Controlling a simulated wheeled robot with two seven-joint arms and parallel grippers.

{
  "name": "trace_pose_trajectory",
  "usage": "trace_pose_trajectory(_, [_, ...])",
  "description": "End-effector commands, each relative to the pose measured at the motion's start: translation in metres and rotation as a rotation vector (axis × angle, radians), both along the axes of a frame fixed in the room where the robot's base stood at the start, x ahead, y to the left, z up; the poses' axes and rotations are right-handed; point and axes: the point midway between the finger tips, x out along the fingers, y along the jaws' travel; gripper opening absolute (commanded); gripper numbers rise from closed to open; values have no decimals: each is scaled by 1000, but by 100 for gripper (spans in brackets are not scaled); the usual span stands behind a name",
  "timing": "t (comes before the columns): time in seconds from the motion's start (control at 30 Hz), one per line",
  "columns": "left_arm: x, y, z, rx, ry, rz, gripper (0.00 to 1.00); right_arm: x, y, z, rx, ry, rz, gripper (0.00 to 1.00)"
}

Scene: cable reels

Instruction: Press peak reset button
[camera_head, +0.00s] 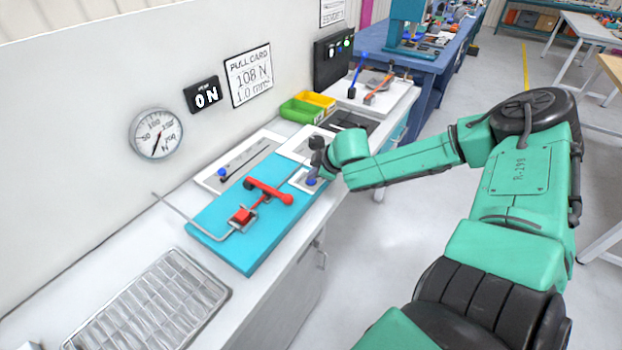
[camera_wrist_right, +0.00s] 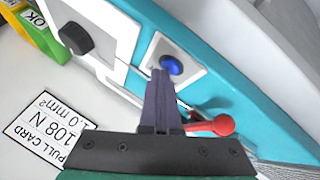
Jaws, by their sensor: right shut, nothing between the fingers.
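The blue peak reset button (camera_head: 311,182) sits on a small white plate at the right side of the turquoise base (camera_head: 262,240). It also shows in the right wrist view (camera_wrist_right: 172,65), just beyond my fingertips. My right gripper (camera_head: 315,170) is shut and empty, its fingers pointing down at the button. In the wrist view the closed fingertips (camera_wrist_right: 162,72) overlap the button's near edge; I cannot tell whether they touch it. The peak display (camera_head: 206,96) on the wall reads 0 N. My left gripper is not in view.
A red lever (camera_head: 268,191) and red clamp (camera_head: 242,215) stand on the turquoise base, near the button. A round gauge (camera_head: 156,134) and pull card (camera_head: 249,75) are on the wall. Green (camera_head: 302,111) and yellow bins stand behind. A wire tray (camera_head: 150,308) lies at front left.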

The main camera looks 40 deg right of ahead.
Motion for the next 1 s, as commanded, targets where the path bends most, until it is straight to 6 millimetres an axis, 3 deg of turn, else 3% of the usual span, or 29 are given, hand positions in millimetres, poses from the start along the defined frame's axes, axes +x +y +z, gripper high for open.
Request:
trace_pose_trajectory(0.2, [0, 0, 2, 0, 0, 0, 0, -1, 0, 1, 1, 3, -1, 0])
trace_pose_trajectory(0.5, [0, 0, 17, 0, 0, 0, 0, -1, 0, 17, 0, 2, -1, 0])
trace_pose_trajectory(0.8, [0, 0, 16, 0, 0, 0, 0, 0, 0, 17, 1, 1, -1, 0])
trace_pose_trajectory(1.0, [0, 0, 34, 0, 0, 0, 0, 0, 0, 36, 1, 0, -1, 0])
